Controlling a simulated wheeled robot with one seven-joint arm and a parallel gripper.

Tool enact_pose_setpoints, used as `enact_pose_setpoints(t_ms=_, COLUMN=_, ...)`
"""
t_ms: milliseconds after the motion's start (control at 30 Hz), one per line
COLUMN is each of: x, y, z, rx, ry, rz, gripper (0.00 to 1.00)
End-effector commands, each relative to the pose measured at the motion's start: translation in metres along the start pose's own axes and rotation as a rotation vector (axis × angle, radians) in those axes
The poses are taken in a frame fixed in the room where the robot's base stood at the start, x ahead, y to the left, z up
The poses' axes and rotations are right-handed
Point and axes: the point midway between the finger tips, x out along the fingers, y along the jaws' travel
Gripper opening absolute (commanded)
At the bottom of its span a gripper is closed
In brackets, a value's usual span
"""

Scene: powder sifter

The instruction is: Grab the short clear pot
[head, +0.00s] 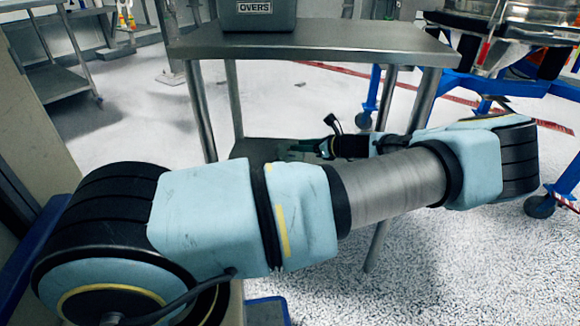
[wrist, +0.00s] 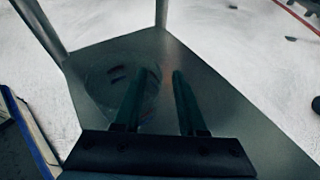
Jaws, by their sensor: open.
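The short clear pot (wrist: 112,88) is a faint, see-through round shape on the metal lower shelf (wrist: 208,88) in the wrist view. Small dark and reddish marks show in or through it. My gripper (wrist: 157,76) is open, with two dark green fingers pointing at the shelf. The left finger overlaps the right part of the pot in the picture; the right finger lies to the right of it. I cannot tell whether either finger touches the pot. In the head view my gripper (head: 298,147) is low, under the table top, and I cannot make out the pot there.
The steel table top (head: 335,40) is above my gripper, with table legs (head: 196,105) around the shelf. A grey case (head: 255,14) marked OVERS stands on top. A blue wheeled frame (head: 485,82) stands at the right. Speckled floor (head: 440,255) is open in front.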

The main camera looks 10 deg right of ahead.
Motion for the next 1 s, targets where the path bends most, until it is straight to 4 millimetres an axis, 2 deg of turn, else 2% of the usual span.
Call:
enact_pose_setpoints(t_ms=100, x=-0.0006, y=-0.0001, z=0.0002, rx=0.000, ry=0.000, rz=0.000, gripper=0.38)
enact_pose_setpoints(t_ms=433, x=-0.0008, y=0.0000, z=0.0001, rx=0.000, ry=0.000, rz=0.000, gripper=0.01)
enact_pose_setpoints(t_ms=1000, x=-0.0008, y=0.0000, z=-0.0008, rx=0.000, ry=0.001, rz=0.000, gripper=0.00)
